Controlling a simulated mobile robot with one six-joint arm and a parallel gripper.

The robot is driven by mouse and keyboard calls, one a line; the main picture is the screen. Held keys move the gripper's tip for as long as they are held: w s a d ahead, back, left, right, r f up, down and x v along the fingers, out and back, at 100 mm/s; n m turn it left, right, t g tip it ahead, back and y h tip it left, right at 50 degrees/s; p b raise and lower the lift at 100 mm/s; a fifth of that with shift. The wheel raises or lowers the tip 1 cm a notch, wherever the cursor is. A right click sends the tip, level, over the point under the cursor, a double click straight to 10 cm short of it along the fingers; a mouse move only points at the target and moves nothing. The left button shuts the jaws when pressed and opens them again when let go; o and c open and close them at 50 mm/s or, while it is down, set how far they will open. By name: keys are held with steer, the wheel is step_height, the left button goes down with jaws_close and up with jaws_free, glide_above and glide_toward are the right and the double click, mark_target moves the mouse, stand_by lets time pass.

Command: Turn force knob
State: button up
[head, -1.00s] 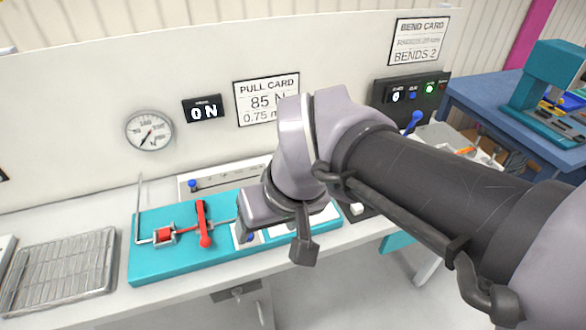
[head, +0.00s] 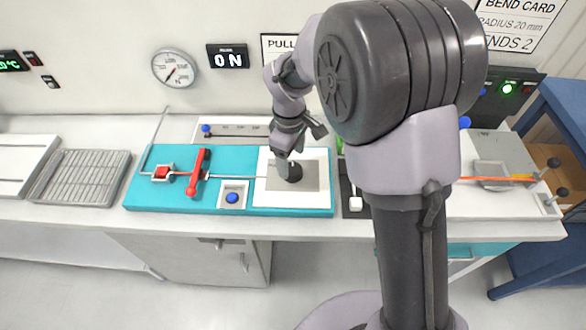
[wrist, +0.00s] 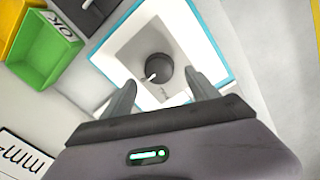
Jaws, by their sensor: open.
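The force knob (head: 292,173) is a round black knob on a grey and white plate (head: 264,190) at the right end of the teal board. In the wrist view the knob (wrist: 156,72) shows a short white pointer line on its lower left. My gripper (head: 285,160) is over the knob, partly hidden by my wrist in the head view. In the wrist view my gripper (wrist: 162,80) is open, with one finger at each side of the knob's near edge. I cannot tell whether they touch it. The display (head: 228,57) reads 0 N.
On the teal board (head: 150,200) are a red clamp lever (head: 199,172) and a blue button (head: 232,198). A round gauge (head: 174,68) hangs on the wall. A green bin (wrist: 50,48) and yellow bin (wrist: 22,30) show in the wrist view. A wire rack (head: 78,177) lies left.

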mark_target(293, 169)
step_height(293, 169, down, 4)
steer(key=shift+w+d+f+b, duration=0.1)
steer(key=shift+d+f+b, duration=0.05)
steer(key=shift+b, duration=0.35)
steer(key=c, duration=1.4)
steer(key=shift+o, duration=0.2)
steer(key=shift+m, duration=0.3)
